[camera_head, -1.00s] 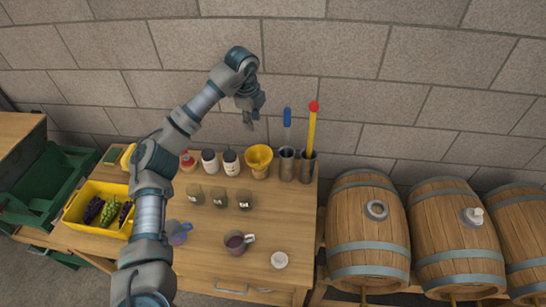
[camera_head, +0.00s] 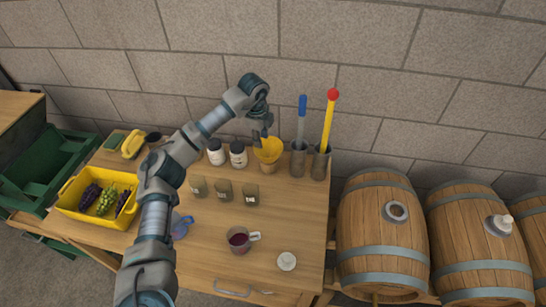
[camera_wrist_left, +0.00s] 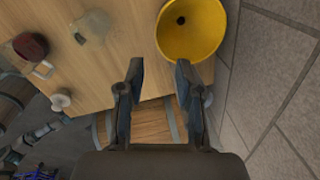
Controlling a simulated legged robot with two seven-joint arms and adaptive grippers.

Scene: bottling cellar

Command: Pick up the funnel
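The yellow funnel (camera_head: 268,149) stands mouth up at the back of the wooden table, on a holder whose base shows below it. My left gripper (camera_head: 262,130) is at the funnel's back rim, from above. In the left wrist view the funnel (camera_wrist_left: 190,25) shows its round mouth and dark centre hole. There my left gripper (camera_wrist_left: 158,75) has its two fingers apart with nothing between them, and the funnel lies just beyond the fingertips. I cannot tell whether a finger touches the rim. My right gripper is not in view.
Two metal cylinders (camera_head: 298,160) holding a blue-topped and a red-topped tool stand right of the funnel. White jars (camera_head: 238,156) stand left. Small glass jars (camera_head: 223,191) and a mug of red liquid (camera_head: 239,240) are nearer. A yellow grape crate (camera_head: 72,203) is left; barrels (camera_head: 380,235) are right.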

